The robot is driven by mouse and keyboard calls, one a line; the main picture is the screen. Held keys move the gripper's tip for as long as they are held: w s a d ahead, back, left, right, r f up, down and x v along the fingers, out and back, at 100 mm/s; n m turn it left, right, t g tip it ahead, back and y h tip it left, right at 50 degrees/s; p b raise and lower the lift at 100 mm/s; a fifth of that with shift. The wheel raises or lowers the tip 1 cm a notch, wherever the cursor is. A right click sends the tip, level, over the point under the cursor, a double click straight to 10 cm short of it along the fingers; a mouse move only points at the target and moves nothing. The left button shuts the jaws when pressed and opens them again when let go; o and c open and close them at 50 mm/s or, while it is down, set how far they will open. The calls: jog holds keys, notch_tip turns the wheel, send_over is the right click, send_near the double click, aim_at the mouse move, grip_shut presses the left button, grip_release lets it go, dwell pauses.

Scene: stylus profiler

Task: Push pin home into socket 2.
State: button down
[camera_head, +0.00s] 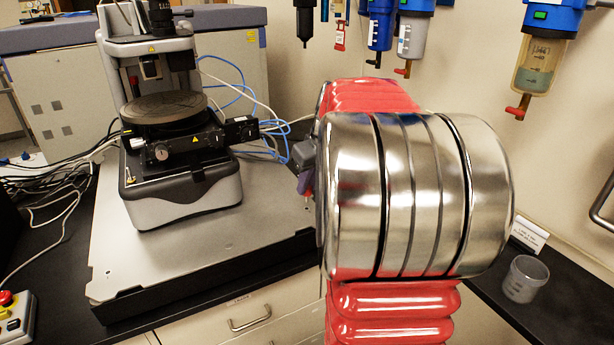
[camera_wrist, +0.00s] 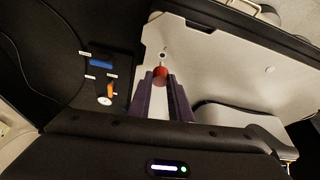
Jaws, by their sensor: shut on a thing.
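My gripper (camera_wrist: 160,84) reaches up the middle of the wrist view with two purple fingers, shut on a red-headed pin (camera_wrist: 160,73). The pin's lower part is hidden. Just beyond the red head, a small dark round socket (camera_wrist: 163,56) shows in the pale plate (camera_wrist: 215,62). I cannot read which number it carries, nor tell the pin's height above the plate. In the head view my gripper (camera_head: 306,184) shows only as a bit of purple beside my large silver wrist, which hides the rest. The same plate (camera_head: 240,235) lies under the profiler there.
The stylus profiler (camera_head: 185,175) stands on the plate at left, with cables behind it. Filter bowls (camera_head: 540,65) hang on the wall. A clear cup (camera_head: 525,279) stands on the black bench at right. Blue (camera_wrist: 101,63) and orange (camera_wrist: 110,88) items lie left in the wrist view.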

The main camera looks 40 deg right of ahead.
aim_at(309, 195)
jog(key=shift+f, duration=0.6)
jog(key=shift+f, duration=1.85)
dwell(0.8)
jog(key=c, duration=1.5)
grip_release()
jog(key=shift+c, duration=0.2)
jog(key=shift+r, duration=0.15)
jog(key=shift+c, duration=0.4)
jog(key=shift+r, duration=3.4)
jog(key=shift+r, duration=0.1)
jog(key=v, duration=1.3)
jog(key=shift+s+r, duration=0.15)
jog(key=shift+r, duration=0.1)
